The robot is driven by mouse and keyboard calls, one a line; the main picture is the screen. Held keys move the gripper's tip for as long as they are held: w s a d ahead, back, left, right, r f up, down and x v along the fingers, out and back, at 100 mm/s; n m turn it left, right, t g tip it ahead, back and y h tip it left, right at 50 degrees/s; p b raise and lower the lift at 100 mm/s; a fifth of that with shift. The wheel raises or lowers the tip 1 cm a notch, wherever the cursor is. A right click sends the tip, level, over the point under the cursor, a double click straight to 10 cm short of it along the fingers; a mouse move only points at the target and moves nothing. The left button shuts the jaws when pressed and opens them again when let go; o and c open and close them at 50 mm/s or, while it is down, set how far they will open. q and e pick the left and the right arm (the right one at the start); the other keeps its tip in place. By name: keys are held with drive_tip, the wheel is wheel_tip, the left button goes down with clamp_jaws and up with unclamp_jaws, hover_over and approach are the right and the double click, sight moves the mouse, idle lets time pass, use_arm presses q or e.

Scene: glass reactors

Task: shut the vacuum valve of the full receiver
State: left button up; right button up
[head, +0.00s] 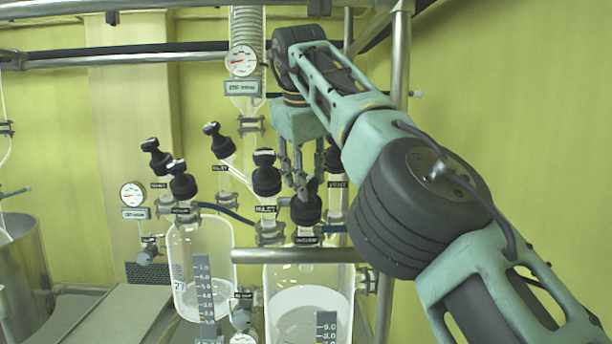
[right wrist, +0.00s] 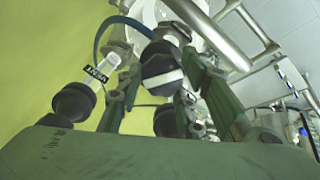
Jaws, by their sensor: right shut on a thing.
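The right-hand glass receiver (head: 350,292) holds pale liquid to a higher level than the left-hand receiver (head: 226,262). Above the fuller receiver stands a black valve knob (head: 307,213) with a small label below it that I cannot read clearly. My right gripper (head: 303,188) reaches down from above with its fingers shut on this knob. In the right wrist view, the black knob (right wrist: 160,64) with a pale band sits between the fingers (right wrist: 168,90). How far the knob is turned cannot be told. My left gripper is not in view.
Close by are a knob labelled VENT (right wrist: 73,102), partly hidden in the head view, and another knob (head: 266,180) to the left. Several more knobs stand over the left receiver. A metal rail (head: 285,256) crosses in front; an upright post (head: 400,60) stands behind my arm.

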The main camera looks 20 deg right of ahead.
drive_tip(key=shift+d+r, duration=0.15)
drive_tip(key=shift+r, duration=0.1)
drive_tip(key=o, duration=0.9)
drive_tip(key=shift+o, duration=0.9)
drive_tip(key=shift+d+f, duration=0.1)
drive_tip(key=shift+f, duration=0.05)
